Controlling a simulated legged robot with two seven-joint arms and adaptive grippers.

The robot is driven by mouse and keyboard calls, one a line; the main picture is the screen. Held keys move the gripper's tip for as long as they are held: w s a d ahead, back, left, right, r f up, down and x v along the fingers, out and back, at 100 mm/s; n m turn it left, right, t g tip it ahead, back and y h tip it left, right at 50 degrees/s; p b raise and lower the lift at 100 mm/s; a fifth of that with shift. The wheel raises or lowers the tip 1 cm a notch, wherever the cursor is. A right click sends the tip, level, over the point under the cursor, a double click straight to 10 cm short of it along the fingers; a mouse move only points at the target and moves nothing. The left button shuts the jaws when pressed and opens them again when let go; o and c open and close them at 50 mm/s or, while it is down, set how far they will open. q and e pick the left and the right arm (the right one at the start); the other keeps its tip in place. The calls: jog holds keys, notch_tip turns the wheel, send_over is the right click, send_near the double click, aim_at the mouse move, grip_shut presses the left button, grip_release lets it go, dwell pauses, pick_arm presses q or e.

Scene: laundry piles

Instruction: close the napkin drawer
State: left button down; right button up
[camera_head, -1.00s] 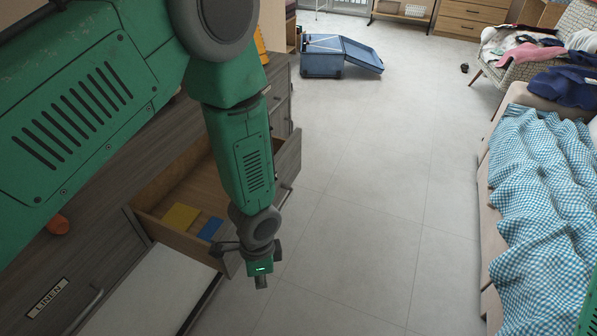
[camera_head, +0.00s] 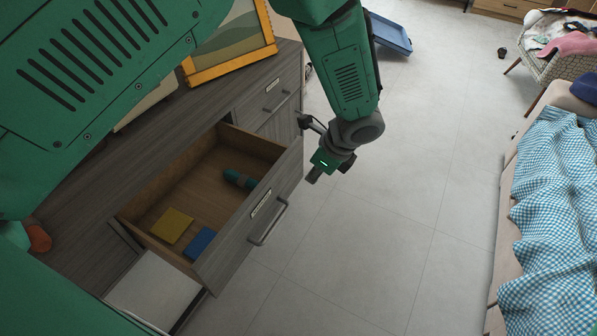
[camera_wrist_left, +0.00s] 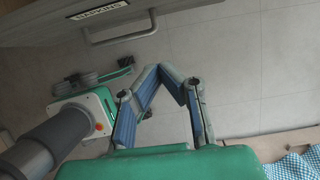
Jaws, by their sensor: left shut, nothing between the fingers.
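The napkin drawer (camera_head: 240,235) stands pulled out from the grey wood dresser, with a label and a bar handle (camera_head: 268,222) on its front. It holds a yellow folded cloth (camera_head: 172,225), a blue one (camera_head: 199,242) and a dark teal rolled item (camera_head: 240,179). My left gripper (camera_head: 325,165) is outside the drawer, to the right of its front's far end, apart from it. In the left wrist view its fingers (camera_wrist_left: 158,74) are shut with nothing between them; the drawer front's label and handle (camera_wrist_left: 120,30) show beyond. My right gripper is not in view.
The dresser top (camera_head: 165,130) carries a yellow-framed picture (camera_head: 232,45) and an orange item (camera_head: 39,238). A white surface (camera_head: 155,290) lies below the drawer. A sofa with a blue checked cloth (camera_head: 550,215) stands right.

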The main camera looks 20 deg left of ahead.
pick_arm(q)
jog(key=b, duration=0.1)
send_near(278, 194)
jog(key=f, duration=0.1)
jog(key=d+f, duration=0.1)
jog(key=f, duration=0.1)
jog(key=d+f, duration=0.1)
jog(key=f, duration=0.1)
jog(key=shift+s, duration=0.15)
jog(key=shift+a, duration=1.05)
jog(key=shift+w+a, duration=0.2)
jog(key=shift+a, duration=0.5)
jog(key=shift+a, duration=0.3)
jog(key=w+a+p, duration=0.1)
jog(key=w+a, duration=0.1)
jog(key=a, duration=2.4)
jog(key=shift+a, duration=0.2)
